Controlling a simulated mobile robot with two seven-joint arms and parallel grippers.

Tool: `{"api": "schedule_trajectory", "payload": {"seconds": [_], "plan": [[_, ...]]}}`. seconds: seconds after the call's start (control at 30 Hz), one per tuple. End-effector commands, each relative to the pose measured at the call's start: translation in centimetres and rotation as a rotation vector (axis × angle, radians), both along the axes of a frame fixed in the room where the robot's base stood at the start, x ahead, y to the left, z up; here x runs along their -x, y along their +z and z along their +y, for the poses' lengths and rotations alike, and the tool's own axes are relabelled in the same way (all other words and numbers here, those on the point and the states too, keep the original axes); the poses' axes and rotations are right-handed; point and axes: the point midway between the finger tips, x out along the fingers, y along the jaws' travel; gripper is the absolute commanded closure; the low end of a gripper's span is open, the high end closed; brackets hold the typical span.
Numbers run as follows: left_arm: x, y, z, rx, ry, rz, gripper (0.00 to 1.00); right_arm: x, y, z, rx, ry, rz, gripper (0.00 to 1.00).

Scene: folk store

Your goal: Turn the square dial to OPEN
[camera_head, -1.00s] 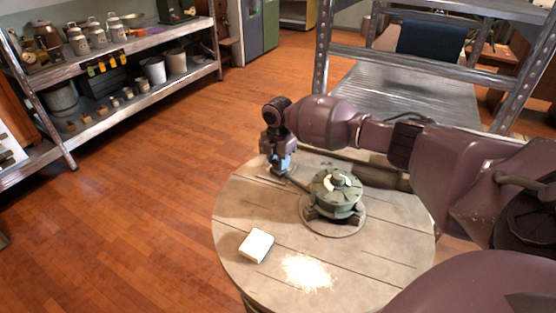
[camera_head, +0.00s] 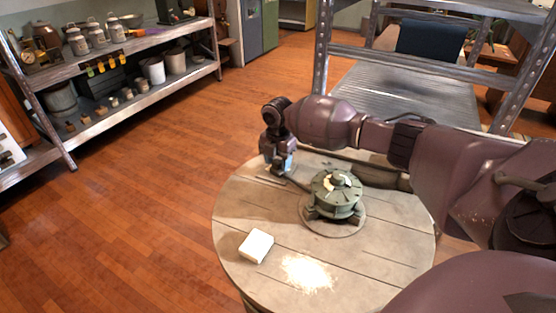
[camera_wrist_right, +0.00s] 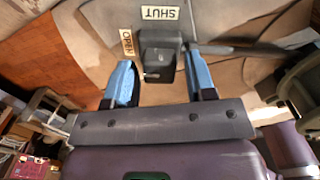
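The square dial (camera_wrist_right: 161,52) is a small dark block on a grey plate in the right wrist view. An OPEN label (camera_wrist_right: 127,43) lies to its left and a SHUT label (camera_wrist_right: 160,13) above it in the picture. I cannot tell which label the dial points to. My right gripper (camera_wrist_right: 158,62) is open, its blue fingers on either side of the dial with visible gaps. In the head view the right gripper (camera_head: 283,168) points down over the table's far left edge and hides the dial. My left gripper is not in view.
A round wooden table (camera_head: 345,262) carries a round green device (camera_head: 336,193) right of the gripper, a white block (camera_head: 256,246) and pale powder (camera_head: 307,272). Metal shelves (camera_head: 140,105) stand at the left; a metal rack (camera_head: 420,60) stands behind. Floor at the left is clear.

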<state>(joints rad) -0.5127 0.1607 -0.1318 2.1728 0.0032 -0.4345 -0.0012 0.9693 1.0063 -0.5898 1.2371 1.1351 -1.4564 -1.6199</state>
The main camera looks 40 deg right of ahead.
Motion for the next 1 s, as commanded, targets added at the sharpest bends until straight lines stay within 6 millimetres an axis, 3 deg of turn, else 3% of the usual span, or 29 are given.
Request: {"api": "schedule_trajectory", "payload": {"seconds": [0.43, 0.77, 1.0], "plan": [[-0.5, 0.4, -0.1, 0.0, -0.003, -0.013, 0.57, -0.1, 0.9, 0.0, 0.001, -0.001, -0.004, 0.39], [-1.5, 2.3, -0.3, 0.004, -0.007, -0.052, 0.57, -0.2, 6.7, 0.0, 0.0, -0.001, -0.01, 0.39], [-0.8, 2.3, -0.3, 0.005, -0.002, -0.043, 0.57, -0.1, 9.9, 0.0, 0.001, -0.001, -0.004, 0.39]]}}
